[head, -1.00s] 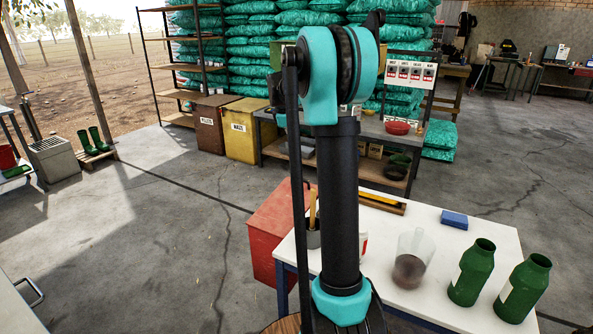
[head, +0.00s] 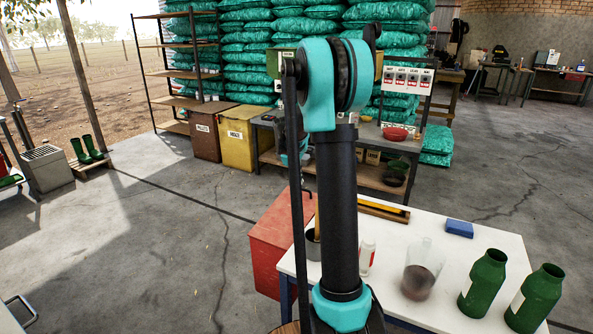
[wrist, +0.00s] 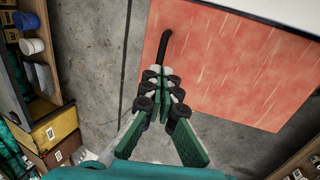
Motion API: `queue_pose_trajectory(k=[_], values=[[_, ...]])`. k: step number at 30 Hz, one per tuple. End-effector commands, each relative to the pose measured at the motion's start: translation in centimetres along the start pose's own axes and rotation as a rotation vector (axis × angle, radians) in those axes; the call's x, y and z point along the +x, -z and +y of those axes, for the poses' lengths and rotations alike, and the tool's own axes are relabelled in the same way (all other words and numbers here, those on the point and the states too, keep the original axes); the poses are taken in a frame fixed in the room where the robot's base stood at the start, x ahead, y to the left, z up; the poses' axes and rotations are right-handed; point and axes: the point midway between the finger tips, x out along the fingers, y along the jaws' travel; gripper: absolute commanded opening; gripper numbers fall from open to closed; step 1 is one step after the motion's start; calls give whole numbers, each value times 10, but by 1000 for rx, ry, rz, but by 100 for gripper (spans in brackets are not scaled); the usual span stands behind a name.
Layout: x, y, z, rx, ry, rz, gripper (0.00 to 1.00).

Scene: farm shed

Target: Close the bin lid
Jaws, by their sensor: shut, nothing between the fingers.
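A red bin (head: 277,250) stands on the floor at the left end of the white table in the head view, partly hidden by my arm. In the wrist view its red, streaked top panel (wrist: 235,70) fills the upper right, with a dark bent handle or bar (wrist: 163,45) at its left edge. How far the lid is open I cannot tell. My gripper (wrist: 160,78) is shut and empty. Its fingertips appear just below the dark bar in the wrist picture; contact cannot be made out. In the head view my arm hides most of the gripper.
A yellow bin (head: 238,140) and a brown bin (head: 203,132) stand farther back. The concrete floor left of the red bin is clear.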

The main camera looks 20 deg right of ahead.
Motion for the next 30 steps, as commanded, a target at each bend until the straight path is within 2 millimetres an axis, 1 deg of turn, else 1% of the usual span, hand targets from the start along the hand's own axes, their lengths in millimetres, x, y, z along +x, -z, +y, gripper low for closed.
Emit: queue_pose_trajectory(k=[1,3,7,12,20,23,30], values=[[8,0,0,0,0,0,0],[17,0,0,0,0,0,0],[27,0,0,-1,0,0,0],[32,0,0,-1,0,0,0],[32,0,0,-1,1,0,0],[36,0,1,0,14,-1,0],[66,0,2,-1,122,-2,0]])
